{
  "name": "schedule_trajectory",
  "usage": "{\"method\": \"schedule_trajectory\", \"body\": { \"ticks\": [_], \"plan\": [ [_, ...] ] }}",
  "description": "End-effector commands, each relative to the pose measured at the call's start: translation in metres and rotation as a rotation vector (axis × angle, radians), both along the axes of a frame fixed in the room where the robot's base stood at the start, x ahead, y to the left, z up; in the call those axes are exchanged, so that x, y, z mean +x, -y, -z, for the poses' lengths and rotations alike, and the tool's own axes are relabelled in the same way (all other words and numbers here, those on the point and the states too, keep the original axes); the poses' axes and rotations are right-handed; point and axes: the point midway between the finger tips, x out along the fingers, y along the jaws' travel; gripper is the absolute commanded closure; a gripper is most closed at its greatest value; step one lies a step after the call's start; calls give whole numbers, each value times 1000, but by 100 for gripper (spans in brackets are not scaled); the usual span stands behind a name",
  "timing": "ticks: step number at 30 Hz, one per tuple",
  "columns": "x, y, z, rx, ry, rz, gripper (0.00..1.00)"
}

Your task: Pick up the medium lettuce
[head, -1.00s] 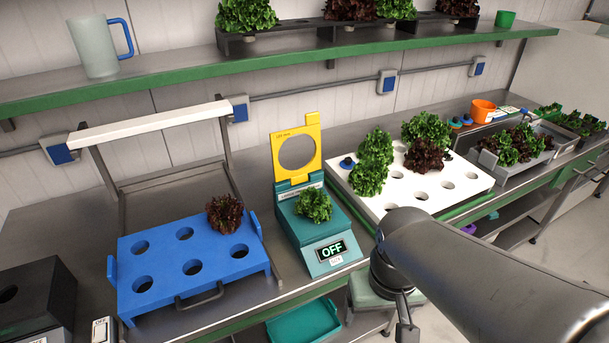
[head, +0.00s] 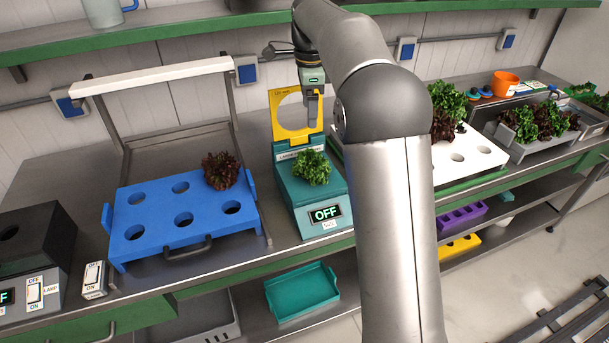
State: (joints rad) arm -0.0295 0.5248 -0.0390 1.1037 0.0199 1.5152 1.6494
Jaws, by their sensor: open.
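A green lettuce (head: 312,167) sits on the teal scale (head: 318,200), whose display reads OFF. A dark red lettuce (head: 221,170) sits at the back right hole of the blue tray (head: 150,215). More green and red lettuces (head: 444,110) stand on the white tray (head: 478,150), partly hidden behind my arm. Labels of size are not readable, so I cannot tell which lettuce is the medium one. My gripper (head: 312,115) points down, open and empty, above and behind the scale's lettuce, in front of the yellow ring plate (head: 285,115).
The yellow plate stands upright at the scale's back, close to my gripper. A white lamp bar (head: 150,75) spans above the blue tray. A grey crate of lettuces (head: 545,148) stands at the right. The green-edged shelf (head: 200,35) runs overhead.

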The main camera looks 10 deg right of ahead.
Motion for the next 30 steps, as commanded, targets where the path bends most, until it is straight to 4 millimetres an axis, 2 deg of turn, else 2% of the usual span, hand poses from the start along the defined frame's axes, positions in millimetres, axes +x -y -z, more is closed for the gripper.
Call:
{"method": "schedule_trajectory", "body": {
  "ticks": [5, 15, 19, 26, 30],
  "plan": [
    [0, 0, 27, 0, -5, 11, 22],
    [0, 1, 97, -1, -2, 9, 22],
    [1, 0, 114, 0, 0, 8, 22],
    [0, 1, 129, 0, -1, 7, 22],
    [-1, 2, 151, 0, -4, 7, 22]
  ]
}}
